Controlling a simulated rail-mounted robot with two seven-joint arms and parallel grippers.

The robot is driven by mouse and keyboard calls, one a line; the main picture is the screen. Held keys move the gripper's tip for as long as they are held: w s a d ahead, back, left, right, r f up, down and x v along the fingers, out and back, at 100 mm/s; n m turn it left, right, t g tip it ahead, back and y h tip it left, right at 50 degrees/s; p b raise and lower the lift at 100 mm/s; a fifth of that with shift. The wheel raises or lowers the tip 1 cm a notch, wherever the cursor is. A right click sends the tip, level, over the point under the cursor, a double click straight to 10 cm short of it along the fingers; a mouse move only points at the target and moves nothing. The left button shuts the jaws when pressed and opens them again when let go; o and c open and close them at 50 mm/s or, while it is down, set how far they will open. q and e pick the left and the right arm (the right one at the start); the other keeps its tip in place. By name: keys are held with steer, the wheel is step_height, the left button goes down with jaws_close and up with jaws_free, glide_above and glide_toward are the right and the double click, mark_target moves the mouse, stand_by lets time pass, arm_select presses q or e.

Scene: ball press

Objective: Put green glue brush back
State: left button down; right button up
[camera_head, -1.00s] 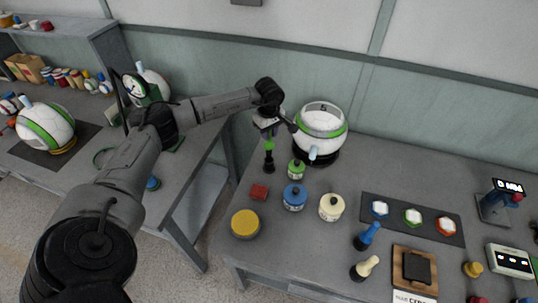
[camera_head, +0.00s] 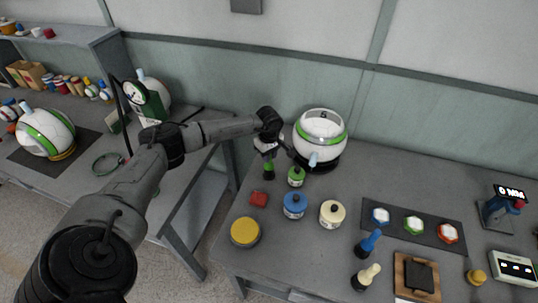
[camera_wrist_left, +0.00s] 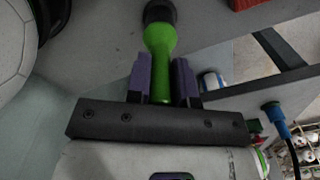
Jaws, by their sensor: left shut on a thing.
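My left gripper (camera_head: 267,150) is shut on the green glue brush (camera_head: 268,166), which hangs with its dark end down over the back left of the table (camera_head: 210,236). I cannot tell whether the dark end touches the tabletop. In the left wrist view the brush's green handle (camera_wrist_left: 160,50) sits between the purple fingers (camera_wrist_left: 160,82), with the black end pointing away. The small green glue jar (camera_head: 296,177) stands just right of the brush. My right gripper is not in view.
A red block (camera_head: 258,199), blue jar (camera_head: 294,205), cream jar (camera_head: 332,213) and yellow-lidded tin (camera_head: 245,231) stand in front. Blue (camera_head: 368,243) and cream (camera_head: 366,277) brushes stand farther right.

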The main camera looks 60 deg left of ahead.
arm_select(q)
steer(key=c, duration=1)
jaws_free()
